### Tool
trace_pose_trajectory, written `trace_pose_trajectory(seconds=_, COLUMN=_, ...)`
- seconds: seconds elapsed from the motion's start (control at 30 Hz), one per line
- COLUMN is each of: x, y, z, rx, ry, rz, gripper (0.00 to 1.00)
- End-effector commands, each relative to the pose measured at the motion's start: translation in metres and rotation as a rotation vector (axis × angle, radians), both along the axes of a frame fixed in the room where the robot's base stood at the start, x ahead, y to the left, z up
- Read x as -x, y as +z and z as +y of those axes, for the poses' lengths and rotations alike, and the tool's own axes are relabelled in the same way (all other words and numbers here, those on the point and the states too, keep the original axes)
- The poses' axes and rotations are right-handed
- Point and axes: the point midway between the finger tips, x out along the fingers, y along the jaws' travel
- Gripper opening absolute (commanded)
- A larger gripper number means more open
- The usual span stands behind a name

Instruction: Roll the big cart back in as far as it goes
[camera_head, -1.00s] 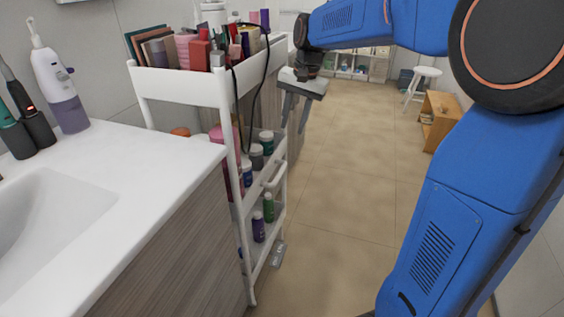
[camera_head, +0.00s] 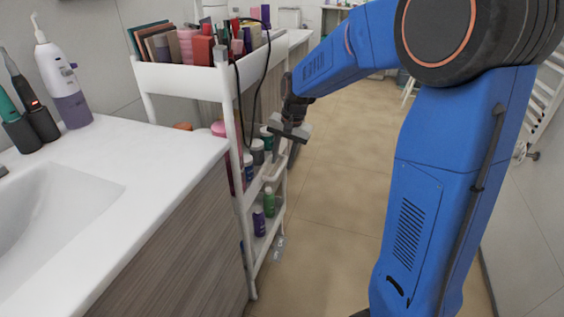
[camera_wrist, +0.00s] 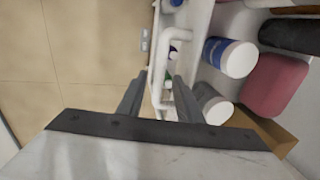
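The big cart is a white tiered trolley (camera_head: 178,80) standing beside the sink counter, its open side and white handle (camera_head: 275,170) facing the aisle. Bottles and jars stand on its lower shelves, and boxes and tubes fill the top tray. My gripper (camera_head: 284,153) is open and empty, pointing down at the cart's aisle side, close to the handle. In the wrist view, the handle (camera_wrist: 176,40) runs between the two spread fingers of my gripper (camera_wrist: 158,82). I cannot tell whether either finger touches it.
The white sink counter (camera_head: 150,150) borders the cart on the near left. A black cable (camera_head: 262,85) hangs over the cart's top tray. The tiled floor (camera_head: 330,190) to the right of the cart is clear. A towel rail (camera_head: 541,100) is on the right wall.

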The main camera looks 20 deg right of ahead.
Motion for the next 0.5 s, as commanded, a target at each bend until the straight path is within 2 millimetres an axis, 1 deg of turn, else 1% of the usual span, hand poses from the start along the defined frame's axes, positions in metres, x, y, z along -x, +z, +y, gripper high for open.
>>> trace_pose_trajectory(seconds=0.03, x=-0.0004, y=-0.0051, z=0.0008, rx=0.0, ry=0.0, rz=0.001, gripper=0.33)
trace_pose_trajectory(seconds=0.2, x=-0.0014, y=-0.0127, z=0.0019, rx=0.0, ry=0.0, rz=0.0, gripper=0.33)
trace_pose_trajectory(seconds=0.47, x=-0.0016, y=-0.0136, z=0.0022, rx=-0.001, ry=0.0, rz=-0.001, gripper=0.33)
trace_pose_trajectory(seconds=0.5, x=-0.0016, y=-0.0136, z=0.0022, rx=-0.001, ry=0.0, rz=-0.001, gripper=0.28)
